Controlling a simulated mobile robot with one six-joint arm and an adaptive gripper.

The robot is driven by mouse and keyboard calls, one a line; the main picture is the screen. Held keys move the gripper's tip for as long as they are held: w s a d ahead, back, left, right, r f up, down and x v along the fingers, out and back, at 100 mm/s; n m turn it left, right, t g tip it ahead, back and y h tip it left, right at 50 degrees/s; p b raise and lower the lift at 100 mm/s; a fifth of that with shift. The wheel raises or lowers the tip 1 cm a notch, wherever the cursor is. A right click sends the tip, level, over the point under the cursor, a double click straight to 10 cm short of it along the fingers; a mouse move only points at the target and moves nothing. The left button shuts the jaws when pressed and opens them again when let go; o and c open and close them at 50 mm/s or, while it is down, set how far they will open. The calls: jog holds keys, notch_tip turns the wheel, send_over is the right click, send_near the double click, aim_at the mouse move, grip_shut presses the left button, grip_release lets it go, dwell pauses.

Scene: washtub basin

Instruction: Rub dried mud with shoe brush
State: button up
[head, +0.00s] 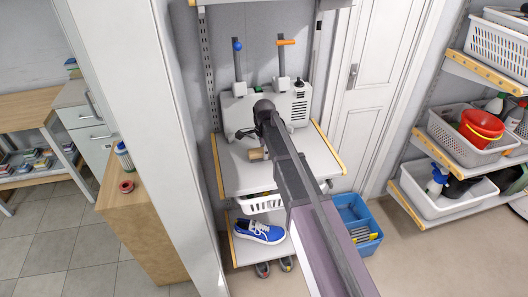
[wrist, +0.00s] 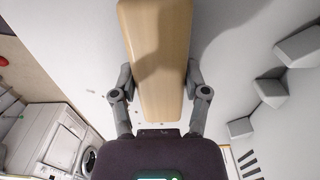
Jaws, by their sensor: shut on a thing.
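The shoe brush shows in the wrist view as a long pale wooden block (wrist: 155,50), with one finger of my gripper (wrist: 158,78) on each side of it. My gripper is shut on this block. Its bristles are hidden. In the head view the wooden block (head: 257,154) shows small beside my arm, above the upper shelf (head: 235,180); whether it touches the shelf I cannot tell. A blue shoe (head: 260,231) with a white sole lies on the lower shelf, below and apart from my gripper. I cannot make out dried mud in either view.
A grey-white machine (head: 237,108) with two upright posts stands at the back of the upper shelf. A white basket (head: 259,203) hangs below that shelf. A blue crate (head: 352,213) stands right of the shelves. Racks with baskets (head: 459,132) are at the far right.

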aim_at(270, 163)
jog(key=shift+w+a, duration=0.25)
jog(key=shift+w, duration=0.6)
jog(key=shift+w+a, duration=0.2)
jog(key=shift+w, duration=0.6)
jog(key=shift+d, duration=0.1)
jog(key=shift+w+d, duration=0.1)
jog(key=shift+d, duration=0.55)
jog(key=shift+f, duration=0.1)
jog(key=shift+c, duration=0.5)
jog(key=shift+d, duration=0.1)
jog(key=shift+s+d, duration=0.2)
jog(key=shift+s, duration=0.55)
jog(key=shift+s+d, duration=0.15)
jog(key=shift+s, duration=0.55)
jog(key=shift+s+d, duration=0.25)
jog(key=shift+s, duration=0.55)
jog(key=shift+s+d, duration=0.2)
jog(key=shift+s, duration=0.6)
